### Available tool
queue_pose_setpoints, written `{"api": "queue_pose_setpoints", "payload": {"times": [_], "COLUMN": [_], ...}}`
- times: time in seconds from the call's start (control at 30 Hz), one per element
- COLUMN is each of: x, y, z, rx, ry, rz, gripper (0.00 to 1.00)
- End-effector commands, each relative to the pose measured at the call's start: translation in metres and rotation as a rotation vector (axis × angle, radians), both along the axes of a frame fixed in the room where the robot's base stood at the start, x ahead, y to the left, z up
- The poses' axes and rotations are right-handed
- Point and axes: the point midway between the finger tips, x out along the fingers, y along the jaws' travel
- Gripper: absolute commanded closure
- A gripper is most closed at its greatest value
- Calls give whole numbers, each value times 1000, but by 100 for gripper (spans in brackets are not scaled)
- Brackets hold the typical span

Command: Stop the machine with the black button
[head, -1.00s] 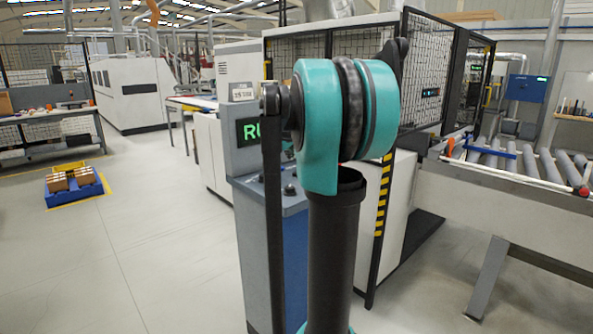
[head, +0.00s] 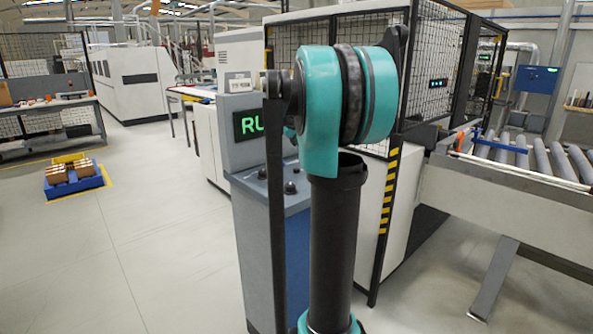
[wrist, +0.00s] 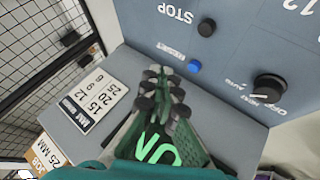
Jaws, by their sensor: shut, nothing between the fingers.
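The control console (head: 270,225) stands behind my arm in the head view, with a green lit display (head: 248,124) that reads "RU" before my arm covers the rest. In the wrist view, a black button (wrist: 207,27) sits beside the word STOP on the blue-grey panel (wrist: 240,50). A blue button (wrist: 194,66) and a black rotary knob (wrist: 268,88) are near it. My gripper (wrist: 160,72) is shut and empty. In the picture its tips lie below and left of the black button and appear apart from it. My arm hides the gripper in the head view.
A white label with numbers (wrist: 95,102) is on the console's left side in the wrist view. A mesh guard (head: 440,60) and a roller conveyor (head: 520,160) stand to the right. Open floor (head: 150,230) lies left, with a blue pallet of boxes (head: 74,180).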

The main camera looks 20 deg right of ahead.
Motion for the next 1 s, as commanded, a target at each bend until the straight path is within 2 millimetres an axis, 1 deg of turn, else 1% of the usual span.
{"api": "queue_pose_setpoints", "payload": {"times": [0.3, 0.5, 0.7, 1.0], "x": [0, 0, 0, 0], "y": [0, 0, 0, 0], "z": [-42, -64, -74, -75], "rx": [0, 0, 0, 0], "ry": [0, 0, 0, 0], "rz": [0, 0, 0, 0], "gripper": [100, 100, 100, 100]}}
